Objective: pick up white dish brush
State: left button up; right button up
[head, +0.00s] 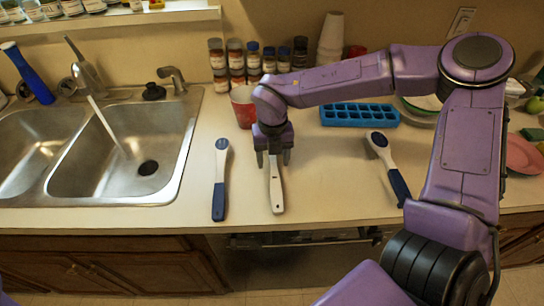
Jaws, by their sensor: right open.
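The white dish brush (276,192) lies on the counter, its handle pointing toward the front edge. Its far end is hidden under my right gripper. My right gripper (273,161) points down over the brush, open, with one finger on each side of it. I cannot tell whether the fingers touch it. My left gripper is not in view.
A white-and-blue brush (220,180) lies close to the left, another (389,168) to the right. A red cup (243,106) stands behind my gripper, and a blue ice tray (359,115) behind right. The sink (185,150) is at left. Spice jars (236,60) line the wall.

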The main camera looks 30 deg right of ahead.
jog(key=shift+w+f, duration=0.15)
jog(key=shift+f, duration=0.75)
jog(key=shift+s+r, duration=0.15)
jog(key=shift+s, duration=0.15)
jog(key=shift+w, duration=0.1)
jog(key=c, duration=1.1)
jog(key=shift+o, duration=0.2)
jog(key=shift+r, duration=0.35)
jog(key=a+r+b, duration=0.5)
jog(key=a+r, duration=0.7)
jog(key=a, duration=0.2)
jog(key=shift+r, duration=0.15)
